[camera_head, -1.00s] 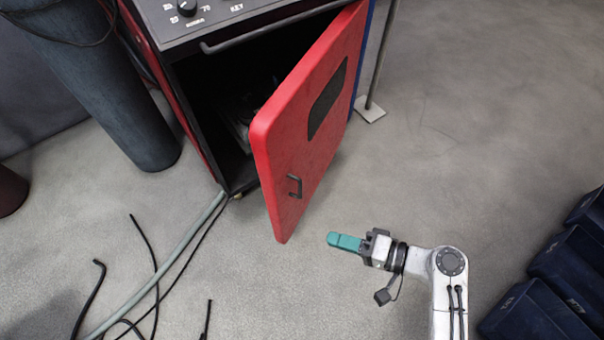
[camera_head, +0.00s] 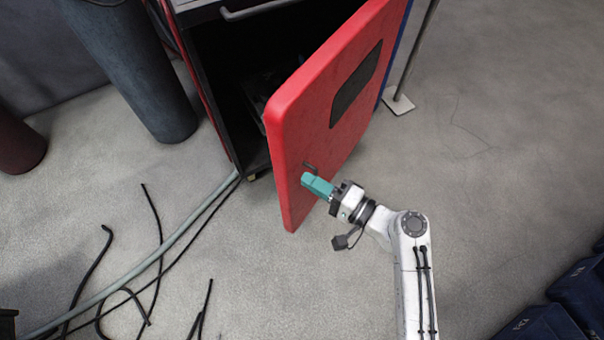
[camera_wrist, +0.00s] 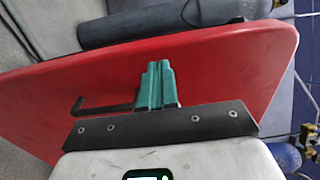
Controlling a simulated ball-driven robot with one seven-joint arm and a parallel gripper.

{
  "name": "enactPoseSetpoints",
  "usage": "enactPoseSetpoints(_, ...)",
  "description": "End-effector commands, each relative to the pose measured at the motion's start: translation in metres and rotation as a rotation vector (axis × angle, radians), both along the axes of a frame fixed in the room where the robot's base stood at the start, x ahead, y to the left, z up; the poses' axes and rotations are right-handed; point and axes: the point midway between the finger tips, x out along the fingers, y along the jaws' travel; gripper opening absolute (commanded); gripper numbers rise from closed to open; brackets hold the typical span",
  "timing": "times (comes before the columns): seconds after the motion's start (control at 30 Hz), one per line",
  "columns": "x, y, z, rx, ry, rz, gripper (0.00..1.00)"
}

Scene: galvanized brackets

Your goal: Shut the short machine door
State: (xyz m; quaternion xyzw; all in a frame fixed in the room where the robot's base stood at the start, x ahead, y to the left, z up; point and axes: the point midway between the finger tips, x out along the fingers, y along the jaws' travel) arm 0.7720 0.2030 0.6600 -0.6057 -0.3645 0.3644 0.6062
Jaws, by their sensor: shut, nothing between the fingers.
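The red machine door (camera_head: 300,135) stands wide open, hinged at the right side of the dark machine cabinet (camera_head: 215,60). It has a dark window panel and a small dark handle (camera_head: 310,167) on its outer face. My gripper (camera_head: 308,181) has teal fingers, shut and empty, at the outer face just by the handle, partly covering it. In the wrist view the door (camera_wrist: 220,70) fills much of the picture, with the shut fingers (camera_wrist: 158,68) in front of it and the handle (camera_wrist: 95,106) to their left. I cannot tell whether the fingers touch the door.
Dark cylinders (camera_head: 135,70) stand at the left of the cabinet. Cables and a pale hose (camera_head: 180,232) lie on the floor at lower left. A thin post with a square foot (camera_head: 398,103) stands behind the door. Dark blue bins (camera_head: 545,322) are at lower right. The floor at right is clear.

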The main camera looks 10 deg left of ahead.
Motion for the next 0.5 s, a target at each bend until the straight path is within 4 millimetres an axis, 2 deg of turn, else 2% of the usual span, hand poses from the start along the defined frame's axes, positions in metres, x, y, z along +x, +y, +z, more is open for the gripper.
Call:
enactPoseSetpoints(0.2,0.012,0.022,0.000,0.000,0.000,0.001,0.00)
enactPoseSetpoints(0.5,0.015,0.028,0.000,-0.001,0.000,0.000,0.00)
